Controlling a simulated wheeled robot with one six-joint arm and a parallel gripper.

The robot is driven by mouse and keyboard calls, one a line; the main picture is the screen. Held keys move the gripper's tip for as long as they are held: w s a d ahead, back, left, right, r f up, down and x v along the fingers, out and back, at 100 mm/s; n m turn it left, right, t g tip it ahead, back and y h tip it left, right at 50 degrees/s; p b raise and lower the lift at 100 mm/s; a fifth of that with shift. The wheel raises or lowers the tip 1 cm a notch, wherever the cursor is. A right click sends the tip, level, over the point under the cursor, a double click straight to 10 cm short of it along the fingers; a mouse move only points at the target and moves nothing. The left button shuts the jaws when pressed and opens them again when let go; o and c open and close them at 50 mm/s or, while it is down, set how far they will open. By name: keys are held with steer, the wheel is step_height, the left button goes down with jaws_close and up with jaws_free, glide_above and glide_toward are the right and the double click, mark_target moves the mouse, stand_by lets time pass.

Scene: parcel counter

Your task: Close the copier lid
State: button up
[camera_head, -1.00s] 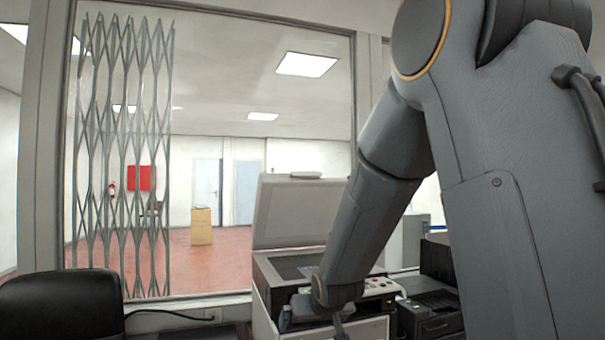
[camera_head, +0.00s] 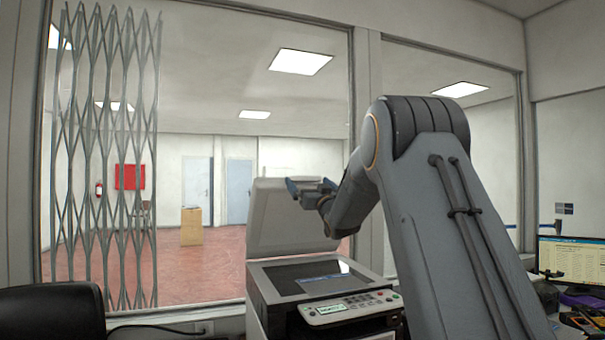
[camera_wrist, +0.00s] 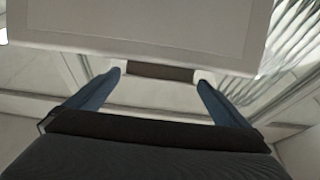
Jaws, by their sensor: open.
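The copier (camera_head: 262,296) stands in front of the window with its glass bare. Its pale grey lid (camera_head: 283,228) stands up, tilted slightly back. My gripper (camera_head: 308,185) is at the upper right edge of the lid, with its blue fingers open. In the wrist view the lid (camera_wrist: 150,35) fills the top. A dark handle-like strip (camera_wrist: 160,73) at its edge lies between my two open fingertips (camera_wrist: 160,78). Whether a finger touches it, I cannot tell.
A black chair back (camera_head: 50,315) is at the lower left. The control panel (camera_head: 345,308) is at the copier's front. A monitor (camera_head: 570,262) stands at the far right. A folding metal grille (camera_head: 110,150) and window are behind.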

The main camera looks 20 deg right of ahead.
steer(key=p+x, duration=0.2)
steer(key=x, duration=0.4)
steer(key=shift+w+r, duration=0.15)
steer(key=shift+w, duration=0.25)
